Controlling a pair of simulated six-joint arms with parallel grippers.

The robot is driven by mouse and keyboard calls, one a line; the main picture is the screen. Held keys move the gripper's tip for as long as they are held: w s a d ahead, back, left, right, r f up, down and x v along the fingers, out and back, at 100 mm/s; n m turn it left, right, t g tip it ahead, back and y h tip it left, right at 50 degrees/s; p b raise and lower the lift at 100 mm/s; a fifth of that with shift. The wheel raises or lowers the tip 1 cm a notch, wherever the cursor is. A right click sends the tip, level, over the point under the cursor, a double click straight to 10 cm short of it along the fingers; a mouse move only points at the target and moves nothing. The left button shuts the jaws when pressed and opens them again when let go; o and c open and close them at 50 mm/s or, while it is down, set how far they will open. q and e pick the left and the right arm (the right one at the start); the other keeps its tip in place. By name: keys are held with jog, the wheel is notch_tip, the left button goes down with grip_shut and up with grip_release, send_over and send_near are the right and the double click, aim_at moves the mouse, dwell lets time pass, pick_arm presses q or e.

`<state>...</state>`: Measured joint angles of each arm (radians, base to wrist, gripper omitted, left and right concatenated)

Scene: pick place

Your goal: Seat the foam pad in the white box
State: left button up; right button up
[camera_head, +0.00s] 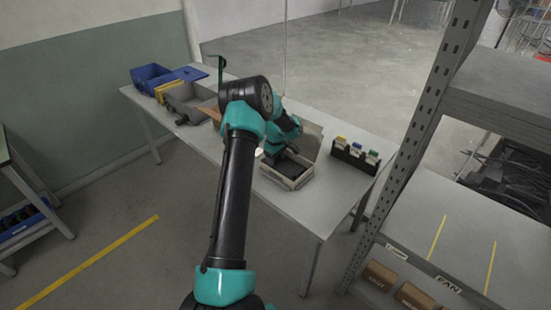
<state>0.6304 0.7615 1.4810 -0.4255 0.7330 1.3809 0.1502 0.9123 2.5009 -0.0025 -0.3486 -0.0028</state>
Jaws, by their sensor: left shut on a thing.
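The white box (293,185) stands on the grey table, right of the middle, with its lid (308,139) raised at the back. A dark flat piece, which looks like the foam pad (290,168), shows inside the box's rim. My left gripper (272,158) reaches down at the box's left side and is shut on the pad. Its fingertips are small and partly hidden by my own arm. I cannot tell whether the pad lies flat on the box floor. My right gripper is not in view.
A black holder with several coloured-top items (355,155) stands right of the box. A grey bin (187,101) and a blue bin (152,76) stand at the table's far left. A metal shelf (425,130) rises on the right. The table's front right corner (318,215) is clear.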

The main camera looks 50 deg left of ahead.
pick_arm(q)
jog(key=o, duration=1)
jog(key=shift+c, duration=0.2)
jog(key=c, duration=0.4)
jog(key=shift+o, duration=0.2)
jog(key=shift+r, duration=3.5)
